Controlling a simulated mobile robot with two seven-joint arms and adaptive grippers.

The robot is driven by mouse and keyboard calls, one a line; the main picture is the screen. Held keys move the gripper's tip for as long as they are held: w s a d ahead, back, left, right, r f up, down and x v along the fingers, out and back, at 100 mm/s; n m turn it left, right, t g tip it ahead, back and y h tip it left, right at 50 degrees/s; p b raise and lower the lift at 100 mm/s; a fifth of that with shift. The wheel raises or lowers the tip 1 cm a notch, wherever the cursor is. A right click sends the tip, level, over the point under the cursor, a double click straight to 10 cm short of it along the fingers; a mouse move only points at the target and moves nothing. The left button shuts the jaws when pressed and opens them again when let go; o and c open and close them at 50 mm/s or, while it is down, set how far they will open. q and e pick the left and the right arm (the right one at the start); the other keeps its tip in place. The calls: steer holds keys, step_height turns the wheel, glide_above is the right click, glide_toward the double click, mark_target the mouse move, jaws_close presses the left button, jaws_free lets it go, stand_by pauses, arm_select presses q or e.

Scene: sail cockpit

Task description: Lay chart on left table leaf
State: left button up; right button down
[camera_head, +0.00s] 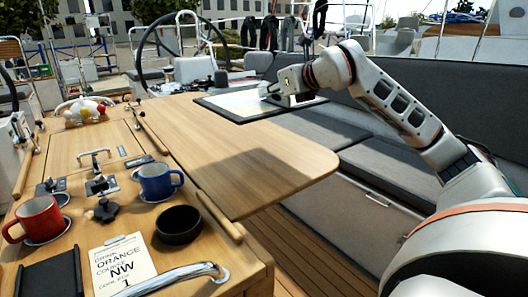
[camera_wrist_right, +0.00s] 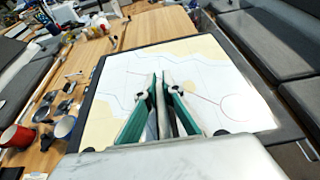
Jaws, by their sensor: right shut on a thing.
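The chart (camera_head: 237,102) is a pale sheet with tan land areas on a dark-edged board. It is at the far right part of the wooden table leaf (camera_head: 225,140), reaching past the leaf's right edge. I cannot tell whether it touches the leaf. My right gripper (camera_head: 279,97) is shut on the chart. In the right wrist view the gripper's fingers (camera_wrist_right: 163,80) are close together over the chart (camera_wrist_right: 205,62), hiding part of it and what they grip. My left gripper is not in view.
The table's middle box (camera_head: 85,150) carries a red mug (camera_head: 38,218), a blue mug (camera_head: 160,181), a dark bowl (camera_head: 178,224) and an orange-course card (camera_head: 122,265). Grey bench seats (camera_head: 400,172) lie to the right. The leaf's near part is bare, with a shadow across it.

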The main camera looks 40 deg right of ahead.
step_height(320, 180, down, 12)
steer(key=shift+r+b, duration=0.2)
steer(key=shift+b, duration=0.65)
steer(key=shift+f, duration=2.35)
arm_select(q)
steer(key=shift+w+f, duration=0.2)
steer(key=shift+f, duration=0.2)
arm_select(e)
steer(key=shift+f+b, duration=0.4)
steer(key=c, duration=2.2)
jaws_free()
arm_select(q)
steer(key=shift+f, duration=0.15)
arm_select(e)
steer(key=shift+r, duration=0.1)
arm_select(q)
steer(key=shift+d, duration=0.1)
